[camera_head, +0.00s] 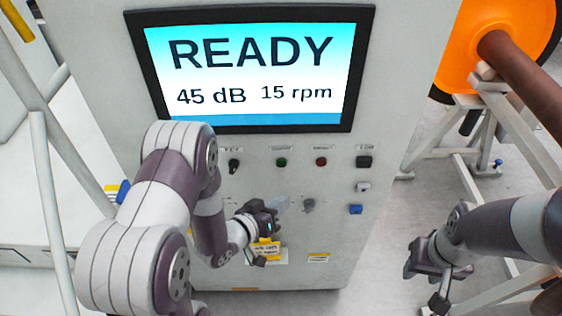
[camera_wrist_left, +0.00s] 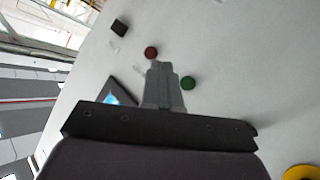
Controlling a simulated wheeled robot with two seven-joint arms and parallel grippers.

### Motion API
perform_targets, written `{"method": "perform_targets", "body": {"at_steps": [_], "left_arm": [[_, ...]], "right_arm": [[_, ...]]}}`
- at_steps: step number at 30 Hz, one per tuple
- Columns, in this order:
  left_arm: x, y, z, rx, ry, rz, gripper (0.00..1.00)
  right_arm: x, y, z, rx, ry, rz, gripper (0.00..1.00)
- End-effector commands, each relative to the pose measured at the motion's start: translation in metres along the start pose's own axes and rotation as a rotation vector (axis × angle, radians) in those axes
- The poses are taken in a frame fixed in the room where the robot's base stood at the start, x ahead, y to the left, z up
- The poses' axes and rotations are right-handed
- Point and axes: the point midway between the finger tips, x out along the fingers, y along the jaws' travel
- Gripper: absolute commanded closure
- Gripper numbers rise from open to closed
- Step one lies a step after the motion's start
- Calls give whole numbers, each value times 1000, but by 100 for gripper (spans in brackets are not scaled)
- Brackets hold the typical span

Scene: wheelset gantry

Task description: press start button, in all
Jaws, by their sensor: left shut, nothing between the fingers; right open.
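A grey-white control cabinet carries a row of controls below its screen. The green button (camera_head: 281,162) and the red button (camera_head: 321,161) sit side by side in this row; their labels are too small to read. My left gripper (camera_head: 283,205) is shut and empty in front of the panel, lower in the picture than the green button. In the left wrist view its closed fingertips (camera_wrist_left: 163,68) appear between the green button (camera_wrist_left: 188,83) and the red button (camera_wrist_left: 151,53); contact cannot be made out. My right gripper (camera_head: 433,282) is open and empty, to the right of the cabinet.
The screen (camera_head: 258,65) reads READY, 45 dB, 15 rpm. A black knob (camera_head: 234,163), a black switch (camera_head: 364,161), a grey knob (camera_head: 308,205) and a blue control (camera_head: 355,209) are also on the panel. An orange wheel (camera_head: 505,45) with a brown axle stands on a frame at right.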

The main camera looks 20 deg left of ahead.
Motion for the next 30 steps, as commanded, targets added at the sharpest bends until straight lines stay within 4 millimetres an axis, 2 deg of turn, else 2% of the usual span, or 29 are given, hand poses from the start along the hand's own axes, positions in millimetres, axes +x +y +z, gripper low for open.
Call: {"method": "perform_targets", "body": {"at_steps": [10,24,30], "left_arm": [[6,-5,-4,1,-1,-2,100],[51,-38,-36,3,-1,-3,100],[60,-45,-43,2,-2,-3,100]], "right_arm": [[2,0,0,0,1,0,57],[14,0,2,0,0,0,57],[16,0,2,0,0,0,57]]}}
